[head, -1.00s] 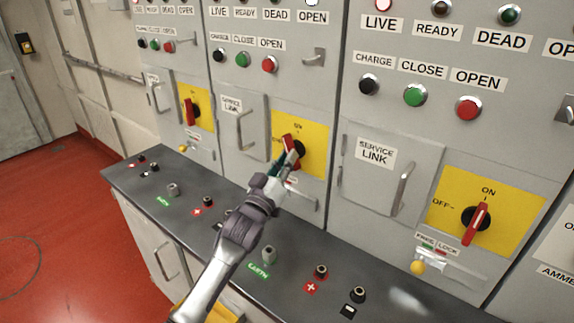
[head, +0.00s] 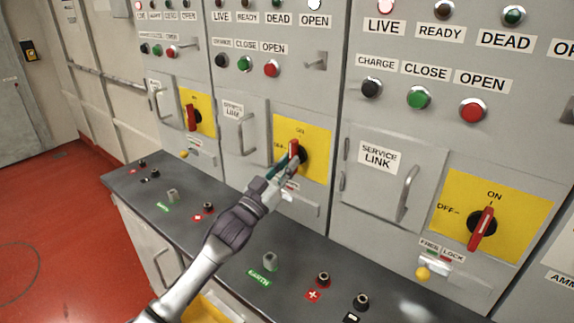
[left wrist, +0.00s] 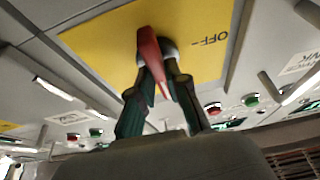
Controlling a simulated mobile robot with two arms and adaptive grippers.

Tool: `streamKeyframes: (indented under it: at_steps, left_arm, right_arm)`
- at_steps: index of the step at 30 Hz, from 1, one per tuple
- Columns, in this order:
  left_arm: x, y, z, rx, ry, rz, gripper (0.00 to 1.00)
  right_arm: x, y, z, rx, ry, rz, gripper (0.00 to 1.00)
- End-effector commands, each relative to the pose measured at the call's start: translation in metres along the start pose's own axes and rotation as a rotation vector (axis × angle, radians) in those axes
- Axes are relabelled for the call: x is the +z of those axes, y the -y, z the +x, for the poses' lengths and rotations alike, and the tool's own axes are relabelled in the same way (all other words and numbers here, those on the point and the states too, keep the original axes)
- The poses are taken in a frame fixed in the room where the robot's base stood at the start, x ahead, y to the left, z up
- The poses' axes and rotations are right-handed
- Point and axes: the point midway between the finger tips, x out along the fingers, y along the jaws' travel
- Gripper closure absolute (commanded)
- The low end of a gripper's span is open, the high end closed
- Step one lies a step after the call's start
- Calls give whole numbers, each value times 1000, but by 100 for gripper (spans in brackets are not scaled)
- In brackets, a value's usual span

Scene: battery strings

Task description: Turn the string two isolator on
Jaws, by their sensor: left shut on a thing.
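The middle panel's isolator has a red handle (head: 294,149) on a dark hub, set on a yellow plate (head: 318,143) marked ON at the top and OFF at the left. My left gripper (head: 285,166) is at this handle, shut on it. In the left wrist view its two dark fingers (left wrist: 158,88) stand on either side of the red handle (left wrist: 149,48), with OFF printed on the yellow plate beside it. In the head view the handle looks near upright, partly hidden by the fingers. My right gripper is not in view.
The right panel has another isolator with a red handle (head: 482,230), and the left panel a third (head: 192,117). Below is a dark counter (head: 235,240) with terminals and knobs. A service link door handle (head: 246,133) stands out left of the plate.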

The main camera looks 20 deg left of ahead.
Motion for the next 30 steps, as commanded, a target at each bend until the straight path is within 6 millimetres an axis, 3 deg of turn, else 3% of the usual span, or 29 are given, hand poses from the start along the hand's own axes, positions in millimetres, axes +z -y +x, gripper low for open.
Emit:
streamKeyframes:
  at_steps: [6, 7, 11, 22, 30]
  left_arm:
    - [-5, 1, 2, -1, -9, 7, 100]
    - [-5, 1, 2, -1, -9, 7, 80]
    - [-4, 1, 2, -1, -7, 5, 59]
    - [0, 1, -5, -1, 0, 2, 59]
    - [0, 1, -54, -1, 1, 2, 59]
  right_arm:
    - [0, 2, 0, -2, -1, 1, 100]
    - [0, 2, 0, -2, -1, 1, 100]
    - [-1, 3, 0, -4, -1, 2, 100]
    - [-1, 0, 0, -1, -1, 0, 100]
    - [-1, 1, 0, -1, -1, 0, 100]
